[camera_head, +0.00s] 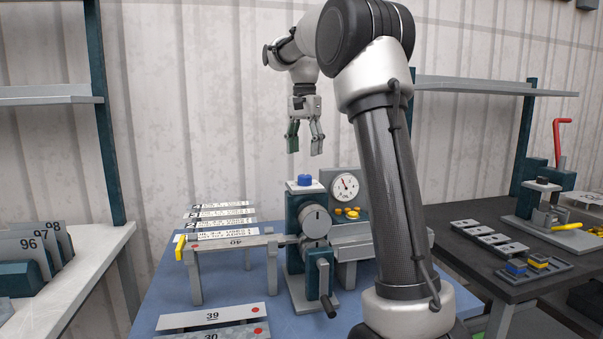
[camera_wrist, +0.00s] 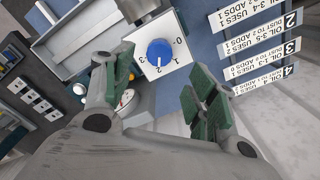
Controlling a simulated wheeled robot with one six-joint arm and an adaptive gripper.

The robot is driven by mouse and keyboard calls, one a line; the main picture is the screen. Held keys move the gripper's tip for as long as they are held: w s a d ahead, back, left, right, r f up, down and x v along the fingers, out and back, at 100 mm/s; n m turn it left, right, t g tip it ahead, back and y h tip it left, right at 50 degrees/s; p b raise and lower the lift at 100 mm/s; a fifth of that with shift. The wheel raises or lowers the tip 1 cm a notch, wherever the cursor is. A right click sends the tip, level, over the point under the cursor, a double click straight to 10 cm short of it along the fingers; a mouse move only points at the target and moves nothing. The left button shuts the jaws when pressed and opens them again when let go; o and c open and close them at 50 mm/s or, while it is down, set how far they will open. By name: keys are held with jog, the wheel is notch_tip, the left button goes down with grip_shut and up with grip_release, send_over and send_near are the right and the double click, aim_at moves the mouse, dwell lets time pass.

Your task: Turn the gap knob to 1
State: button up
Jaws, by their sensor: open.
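The gap knob (camera_head: 305,180) is a round blue knob on a white plate (camera_head: 306,187) on top of the bending machine. In the wrist view the blue knob (camera_wrist: 160,52) sits on its white plate (camera_wrist: 178,70), with small numbers from 0 to 3 around part of it. A pale mark shows on the knob, but I cannot tell surely which number it points to. My gripper (camera_head: 304,150) is open and empty, pointing down above the knob and apart from it. In the wrist view its green-padded fingers (camera_wrist: 163,85) are spread, with the knob beyond them.
A dial gauge (camera_head: 345,187) with yellow buttons (camera_head: 347,213) stands right of the knob. A crank handle (camera_head: 326,290) is on the machine's front. Labelled strips (camera_head: 225,220) lie on the left.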

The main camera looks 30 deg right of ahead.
aim_at(305, 176)
notch_tip(305, 176, down, 8)
jog(key=shift+r, duration=0.1)
dwell(0.4)
jog(key=c, duration=1)
